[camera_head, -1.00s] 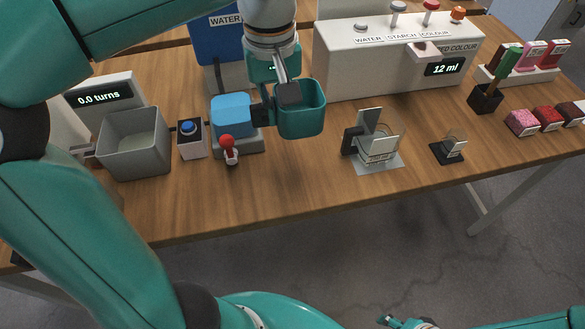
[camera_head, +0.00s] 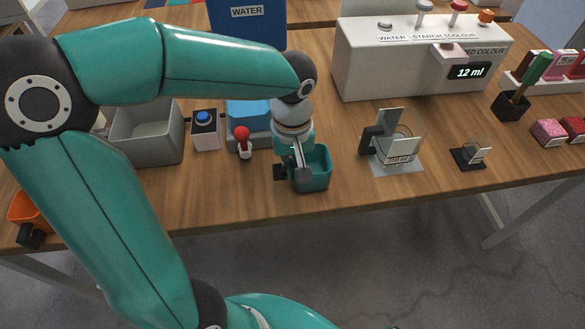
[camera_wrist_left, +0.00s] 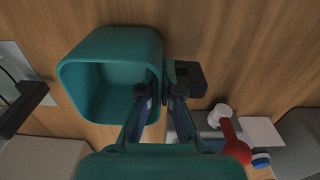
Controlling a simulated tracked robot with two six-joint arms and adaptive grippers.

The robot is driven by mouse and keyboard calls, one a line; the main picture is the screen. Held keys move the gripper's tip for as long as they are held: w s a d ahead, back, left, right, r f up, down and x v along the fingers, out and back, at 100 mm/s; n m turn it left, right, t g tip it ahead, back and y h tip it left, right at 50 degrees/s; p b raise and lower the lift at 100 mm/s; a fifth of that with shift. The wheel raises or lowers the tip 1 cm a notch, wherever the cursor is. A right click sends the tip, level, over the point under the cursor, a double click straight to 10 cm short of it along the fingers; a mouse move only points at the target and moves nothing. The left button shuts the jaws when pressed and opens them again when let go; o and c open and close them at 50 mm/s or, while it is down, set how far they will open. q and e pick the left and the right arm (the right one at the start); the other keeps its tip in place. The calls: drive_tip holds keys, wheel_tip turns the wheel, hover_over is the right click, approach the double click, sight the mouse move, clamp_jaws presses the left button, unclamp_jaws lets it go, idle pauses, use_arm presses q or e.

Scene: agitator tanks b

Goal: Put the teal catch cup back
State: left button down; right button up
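The teal catch cup (camera_head: 318,172) is a small square open cup with a black block (camera_head: 281,172) on its left side. My left gripper (camera_head: 301,165) points down at the cup's left side, near the front of the table. In the left wrist view, its fingers (camera_wrist_left: 159,92) are closed on the near wall of the cup (camera_wrist_left: 95,80), with the black block (camera_wrist_left: 188,78) beside them. The cup looks empty and upright. I cannot tell whether its base touches the table. My right gripper is out of view.
The red-knobbed valve (camera_head: 243,140) and blue block (camera_head: 250,115) stand behind and left. A button box (camera_head: 205,138) and grey bin (camera_head: 147,140) are farther left. A clear-sided stand (camera_head: 397,150) is to the right. Bare wood lies around the cup; the table's front edge is close.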

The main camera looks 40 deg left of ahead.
use_arm(q)
drive_tip(key=shift+f, duration=0.35)
drive_tip(key=shift+f, duration=0.2)
drive_tip(key=c, duration=1.3)
unclamp_jaws()
drive_tip(key=shift+r, duration=0.1)
drive_tip(key=shift+r, duration=0.15)
wheel_tip(320, 180, up, 12)
drive_tip(key=shift+f+p, duration=0.1)
drive_tip(key=shift+p, duration=0.75)
drive_tip(key=shift+s, duration=0.1)
